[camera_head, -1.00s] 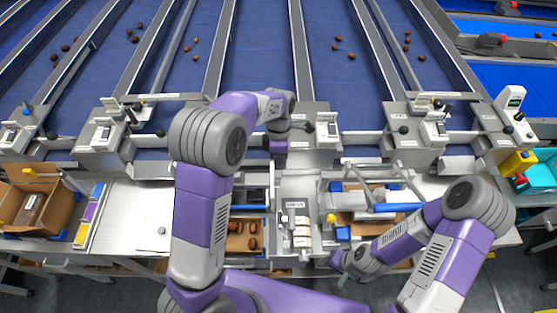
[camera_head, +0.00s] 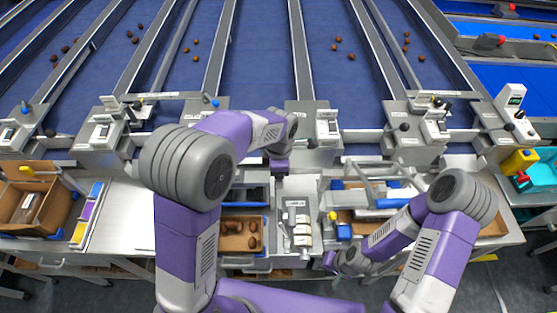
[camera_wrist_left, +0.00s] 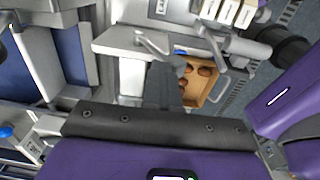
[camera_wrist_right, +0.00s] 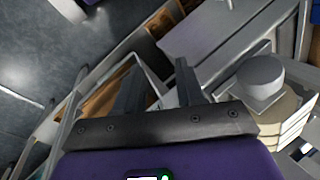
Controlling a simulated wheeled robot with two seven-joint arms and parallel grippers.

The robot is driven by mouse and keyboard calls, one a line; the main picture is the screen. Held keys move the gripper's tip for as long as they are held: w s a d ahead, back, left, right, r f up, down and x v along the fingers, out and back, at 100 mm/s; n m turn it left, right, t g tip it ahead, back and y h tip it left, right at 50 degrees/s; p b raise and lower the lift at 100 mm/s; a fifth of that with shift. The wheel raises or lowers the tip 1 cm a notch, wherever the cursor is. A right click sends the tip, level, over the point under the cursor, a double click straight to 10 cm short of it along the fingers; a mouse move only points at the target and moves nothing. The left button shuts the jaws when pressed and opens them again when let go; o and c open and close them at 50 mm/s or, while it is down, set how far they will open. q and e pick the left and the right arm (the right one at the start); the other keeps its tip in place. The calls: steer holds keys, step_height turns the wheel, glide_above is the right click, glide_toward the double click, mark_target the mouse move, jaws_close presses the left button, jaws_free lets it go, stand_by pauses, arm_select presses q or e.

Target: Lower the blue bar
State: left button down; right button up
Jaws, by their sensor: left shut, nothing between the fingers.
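A blue bar (camera_head: 402,203) lies across the front of the right-hand chute, beside my right forearm. Another narrow blue edge (camera_head: 240,205) shows above the left-hand date tray (camera_head: 228,251); I cannot tell which one is the task's bar. My left gripper (camera_head: 280,172) is over the sorting station between the two chutes, pointing down. In the left wrist view its fingers (camera_wrist_left: 163,85) are together and empty, with the tray beyond them. My right gripper (camera_head: 332,263) is low, in front of the station. In the right wrist view its fingers (camera_wrist_right: 158,85) are apart and empty.
A panel with white switches (camera_head: 300,228) stands between the chutes. Metal handles and rails surround it. A cardboard box (camera_head: 30,207) stands at left, near a clear white surface (camera_head: 125,215). Yellow and teal bins (camera_head: 520,161) are at right. Dates lie on the blue belts behind.

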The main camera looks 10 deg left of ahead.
arm_select(q)
step_height(320, 180, up, 12)
steer(key=w+p, duration=0.1)
steer(key=p, duration=0.1)
steer(key=shift+w+a+r+p, duration=0.2)
steer(key=shift+w+r+p, duration=0.05)
steer(key=shift+w+p, duration=0.15)
steer(key=shift+s, duration=0.1)
